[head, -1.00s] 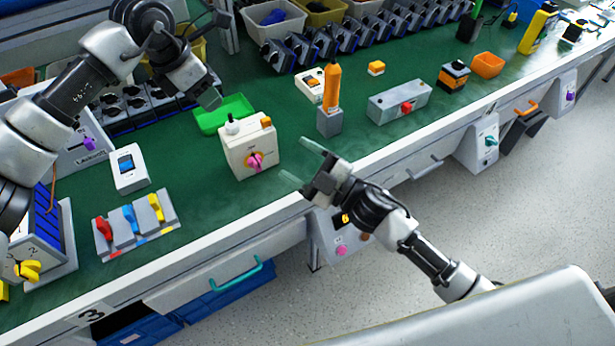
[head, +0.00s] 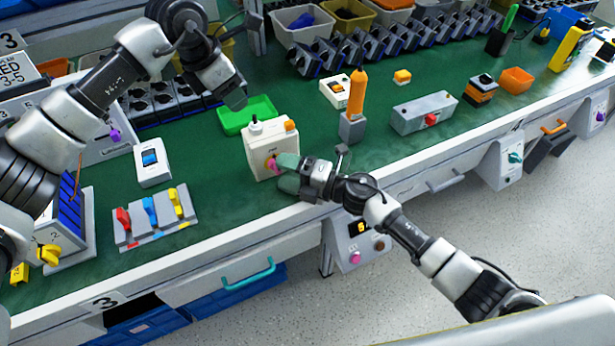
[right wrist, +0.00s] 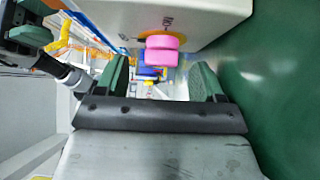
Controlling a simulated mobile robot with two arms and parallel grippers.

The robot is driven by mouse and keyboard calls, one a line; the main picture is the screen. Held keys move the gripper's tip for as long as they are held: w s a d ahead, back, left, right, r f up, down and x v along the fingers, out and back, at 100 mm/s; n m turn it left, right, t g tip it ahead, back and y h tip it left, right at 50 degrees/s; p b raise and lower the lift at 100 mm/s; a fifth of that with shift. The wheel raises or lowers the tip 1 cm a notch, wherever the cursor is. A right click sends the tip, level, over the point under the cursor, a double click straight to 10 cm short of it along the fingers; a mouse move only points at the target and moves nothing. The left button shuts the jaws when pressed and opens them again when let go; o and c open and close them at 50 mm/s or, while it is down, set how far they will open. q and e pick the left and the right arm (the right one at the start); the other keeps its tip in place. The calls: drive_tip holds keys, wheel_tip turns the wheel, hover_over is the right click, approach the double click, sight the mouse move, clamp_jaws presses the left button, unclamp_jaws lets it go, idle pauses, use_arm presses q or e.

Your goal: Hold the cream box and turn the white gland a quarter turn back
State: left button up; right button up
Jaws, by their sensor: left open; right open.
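The cream box (head: 258,158) stands on the green bench top near its front edge. The white gland (head: 254,123) sticks up from its top, beside an orange part (head: 291,125). A pink knob is on the box's front face; it shows clearly in the right wrist view (right wrist: 160,50). My right gripper (head: 284,174) is open in front of that face. In the right wrist view its green fingers (right wrist: 160,82) are apart, with the knob ahead between them. My left gripper (head: 238,98) hangs above and behind the box near the gland, apart from it; its fingers are mostly hidden.
A green tray (head: 232,125) lies just behind the box. A grey block with an orange handle (head: 357,92) stands to its right. A panel with red, blue and yellow levers (head: 154,221) lies to the left. Bare bench lies between box and levers.

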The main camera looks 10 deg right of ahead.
drive_tip(key=shift+x, duration=0.95)
